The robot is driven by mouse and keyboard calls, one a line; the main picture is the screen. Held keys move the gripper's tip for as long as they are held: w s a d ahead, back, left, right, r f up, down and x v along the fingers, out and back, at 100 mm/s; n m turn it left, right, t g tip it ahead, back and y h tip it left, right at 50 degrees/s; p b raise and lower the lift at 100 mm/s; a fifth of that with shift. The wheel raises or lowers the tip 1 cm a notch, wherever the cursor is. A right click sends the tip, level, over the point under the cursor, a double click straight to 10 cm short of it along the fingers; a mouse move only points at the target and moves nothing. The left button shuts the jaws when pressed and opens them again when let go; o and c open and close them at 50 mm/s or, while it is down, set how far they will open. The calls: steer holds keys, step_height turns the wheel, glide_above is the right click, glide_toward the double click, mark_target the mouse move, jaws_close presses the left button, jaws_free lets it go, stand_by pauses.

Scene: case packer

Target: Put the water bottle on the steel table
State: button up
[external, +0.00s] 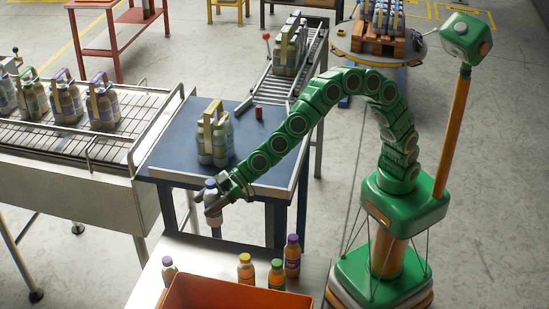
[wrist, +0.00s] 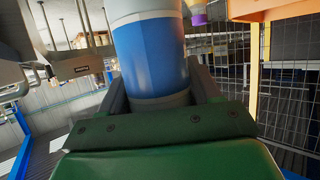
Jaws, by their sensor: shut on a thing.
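My gripper (external: 224,190) is shut on the water bottle (external: 211,196), which has a pale body, and holds it roughly upright in the air. In the external view it hangs by the front edge of the blue-topped table and beyond the back edge of the steel table (external: 215,264). In the wrist view the bottle (wrist: 148,50), with a blue band, fills the space between the two fingers of my gripper (wrist: 160,88). Its ends are cut off or hidden there.
An orange crate (external: 235,293) stands on the steel table, with several small bottles, one purple-capped (external: 292,256), behind it. The steel table's back left is fairly clear. A bottle pack (external: 214,140) and a small reddish can (external: 259,113) stand on the blue-topped table (external: 176,150).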

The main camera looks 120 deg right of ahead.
steer(key=shift+w+a+f, duration=0.4)
steer(key=shift+a+f, duration=0.05)
steer(key=shift+f, duration=0.1)
steer(key=s+a+r+n+y, duration=0.2)
steer(key=s+a+r, duration=0.1)
steer(key=s+a, duration=0.75)
steer(key=s+a+r+n+y, duration=0.2)
steer(key=s+a, duration=0.8)
steer(key=a, duration=0.1)
steer(key=s+a+f+g+y, duration=0.1)
steer(key=s+a+f, duration=0.4)
steer(key=s, duration=0.2)
steer(key=shift+w+a+f, duration=1)
steer(key=shift+w+f, duration=1.15)
steer(key=shift+f, duration=0.1)
steer(key=shift+w+a+f, duration=1)
steer(key=shift+w+f, duration=1.2)
steer(key=shift+w+a+f, duration=1)
steer(key=shift+w+f, duration=1.15)
steer(key=shift+f, duration=0.1)
steer(key=shift+n, duration=0.3)
